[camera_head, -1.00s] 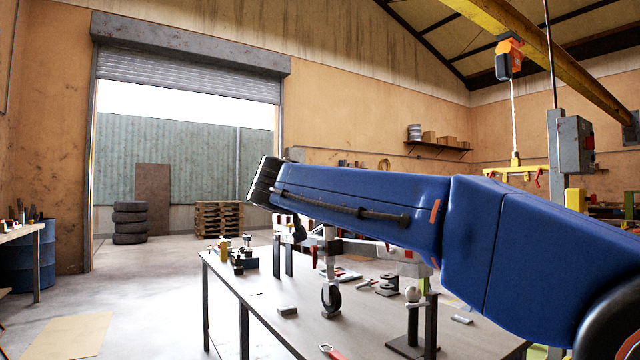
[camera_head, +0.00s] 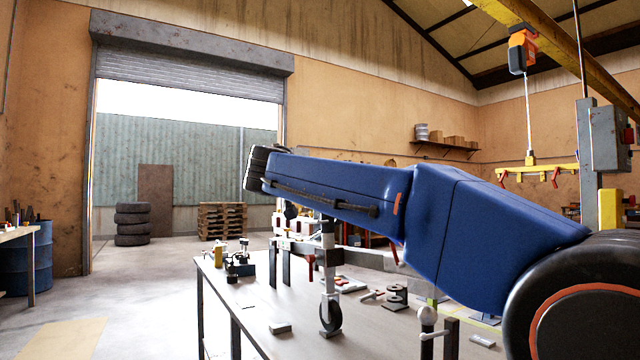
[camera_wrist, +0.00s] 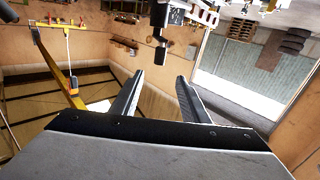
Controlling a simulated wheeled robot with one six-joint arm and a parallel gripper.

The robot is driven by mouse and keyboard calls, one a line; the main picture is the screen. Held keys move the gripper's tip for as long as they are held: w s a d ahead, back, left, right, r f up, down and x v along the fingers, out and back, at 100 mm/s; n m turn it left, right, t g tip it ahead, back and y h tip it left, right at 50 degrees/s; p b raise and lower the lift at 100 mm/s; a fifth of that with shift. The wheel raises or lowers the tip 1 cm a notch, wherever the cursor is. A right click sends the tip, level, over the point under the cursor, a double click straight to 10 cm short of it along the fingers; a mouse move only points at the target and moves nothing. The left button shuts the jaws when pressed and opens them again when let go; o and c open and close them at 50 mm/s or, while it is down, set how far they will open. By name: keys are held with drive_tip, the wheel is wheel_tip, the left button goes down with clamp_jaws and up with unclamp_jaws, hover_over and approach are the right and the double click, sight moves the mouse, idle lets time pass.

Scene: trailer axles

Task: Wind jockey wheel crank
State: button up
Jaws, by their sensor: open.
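The jockey wheel (camera_head: 330,314) hangs from an upright metal tube (camera_head: 327,240) at the workbench in the head view; my blue arm hides its upper part. In the wrist view, which looks upside down, my gripper (camera_wrist: 160,84) is open with its two dark fingers apart. A dark cylindrical grip (camera_wrist: 163,50), which looks like the crank handle, hangs just beyond the fingertips, roughly in line with the gap. Nothing is seen between the fingers. I cannot tell the exact distance from fingertips to grip. My gripper is not clearly seen in the head view.
The workbench (camera_head: 270,312) carries several small tools and a tow ball (camera_head: 427,316) on a stand. A yellow lifting beam (camera_head: 540,170) hangs from a hoist at the right. Stacked tyres (camera_head: 132,224) and pallets (camera_head: 221,220) stand far back. The floor at the left is open.

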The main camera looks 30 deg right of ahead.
drive_tip(key=x, duration=1.7)
drive_tip(key=shift+d, duration=0.1)
clamp_jaws()
